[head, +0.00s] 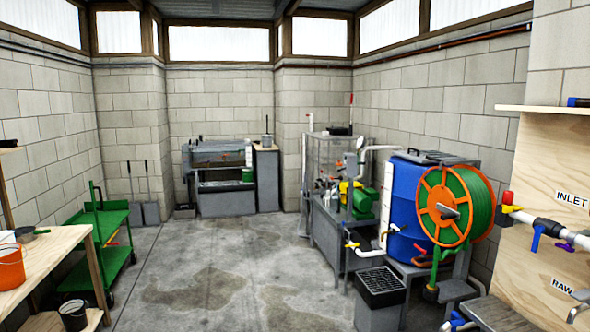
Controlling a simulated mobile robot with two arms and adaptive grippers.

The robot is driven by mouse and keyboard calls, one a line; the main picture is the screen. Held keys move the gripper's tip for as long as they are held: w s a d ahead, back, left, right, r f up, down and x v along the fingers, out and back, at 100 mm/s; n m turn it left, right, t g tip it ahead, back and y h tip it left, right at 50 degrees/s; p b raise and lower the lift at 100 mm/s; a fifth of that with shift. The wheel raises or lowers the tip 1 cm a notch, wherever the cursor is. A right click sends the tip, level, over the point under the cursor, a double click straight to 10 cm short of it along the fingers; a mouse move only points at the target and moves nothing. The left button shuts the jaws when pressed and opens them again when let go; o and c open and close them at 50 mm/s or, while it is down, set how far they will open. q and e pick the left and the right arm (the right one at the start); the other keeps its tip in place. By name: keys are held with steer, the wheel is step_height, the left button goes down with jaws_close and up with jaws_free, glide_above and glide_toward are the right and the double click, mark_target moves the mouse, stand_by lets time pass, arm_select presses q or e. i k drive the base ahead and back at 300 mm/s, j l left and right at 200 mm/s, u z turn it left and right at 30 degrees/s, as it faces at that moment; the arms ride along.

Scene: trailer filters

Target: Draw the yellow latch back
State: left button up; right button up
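I cannot clearly make out a yellow latch. Small yellow parts show at several places. One is a yellow piece (510,209) beside a red fitting (507,197) on the pipe at the wooden panel on the right. Another is a yellow handle (352,245) on a white tap in front of the blue barrel (405,205). A yellow part (344,187) also sits by the green pump (363,200). Which of these, if any, is the latch I cannot tell. Neither of my grippers shows in the head view.
The concrete floor (205,270) in the middle is clear. A green cart (112,262) and a wooden table (50,245) with an orange bucket (10,268) stand at left. A hose reel (446,208), a dark crate (380,290) and the wooden panel (535,258) crowd the right.

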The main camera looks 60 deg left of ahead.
mark_target(506, 209)
steer(key=i+j+u, duration=0.15)
steer(key=j+u, duration=0.2)
steer(key=i+j+u, duration=0.15)
steer(key=u, duration=0.2)
steer(key=i+j+u, duration=0.45)
steer(key=i+j, duration=0.55)
steer(key=i, duration=0.15)
steer(key=i+j+u, duration=0.15)
steer(key=i+j, duration=0.15)
steer(key=i, duration=0.15)
steer(key=i+j+u, duration=0.1)
steer(key=i+j, duration=0.15)
steer(key=i, duration=0.15)
steer(key=i+j, duration=0.2)
steer(key=i, duration=0.25)
steer(key=z, duration=2.25)
